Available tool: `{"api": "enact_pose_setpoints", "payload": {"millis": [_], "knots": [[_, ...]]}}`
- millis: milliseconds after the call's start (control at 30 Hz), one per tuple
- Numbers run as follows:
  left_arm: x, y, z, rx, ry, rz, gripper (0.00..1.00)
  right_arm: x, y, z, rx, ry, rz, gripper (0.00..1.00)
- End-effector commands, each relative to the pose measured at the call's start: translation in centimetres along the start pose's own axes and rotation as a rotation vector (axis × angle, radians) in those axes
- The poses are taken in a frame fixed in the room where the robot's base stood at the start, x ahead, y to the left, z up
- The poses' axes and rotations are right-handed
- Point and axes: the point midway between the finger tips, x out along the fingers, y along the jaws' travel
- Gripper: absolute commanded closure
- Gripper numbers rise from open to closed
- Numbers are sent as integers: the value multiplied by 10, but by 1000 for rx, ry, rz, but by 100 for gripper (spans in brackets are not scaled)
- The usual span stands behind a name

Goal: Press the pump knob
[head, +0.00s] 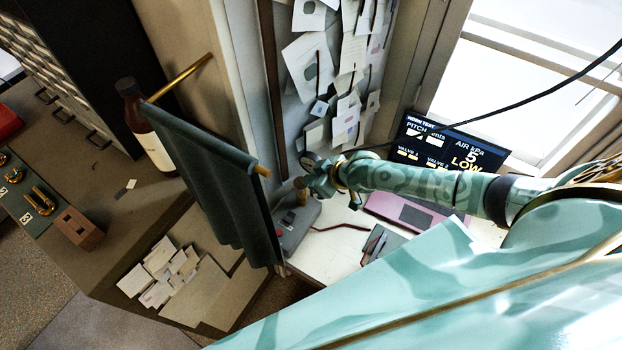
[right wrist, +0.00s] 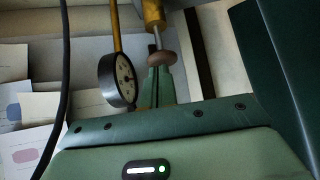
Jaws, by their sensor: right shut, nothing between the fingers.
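The pump knob (right wrist: 162,58) is a brown rounded knob on a thin metal rod that runs into a brass cylinder (right wrist: 153,14). A round dial gauge (right wrist: 121,80) is beside it, to its left in the right wrist view. My right gripper (right wrist: 157,72) is shut and empty, with its green fingertips at the knob; I cannot tell whether they touch. In the head view my right gripper (head: 304,184) is over the grey pump base (head: 297,226), and the gauge (head: 310,161) shows just above it. My left gripper is out of view.
A screen (head: 440,143) reads air kPa 5, LOW. A dark green cloth (head: 215,175) hangs on a brass rod left of the pump. A purple flat item (head: 385,208) lies under my right arm. A black cable (head: 500,108) crosses above. A brown bottle (head: 148,135) stands farther left.

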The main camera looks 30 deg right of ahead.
Motion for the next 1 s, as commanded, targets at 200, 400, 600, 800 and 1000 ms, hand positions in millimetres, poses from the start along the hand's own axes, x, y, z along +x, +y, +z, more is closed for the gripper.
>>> {"api": "enact_pose_setpoints", "payload": {"millis": [200,400,600,800,1000], "knots": [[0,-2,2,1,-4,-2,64,1,0,1,0,1,0,100],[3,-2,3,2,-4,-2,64,4,0,4,1,1,0,100],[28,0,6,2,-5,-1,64,25,0,25,1,0,1,100],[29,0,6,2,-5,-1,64,27,0,29,0,-5,-1,100],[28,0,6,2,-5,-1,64,26,-1,31,0,-9,-2,100]]}}
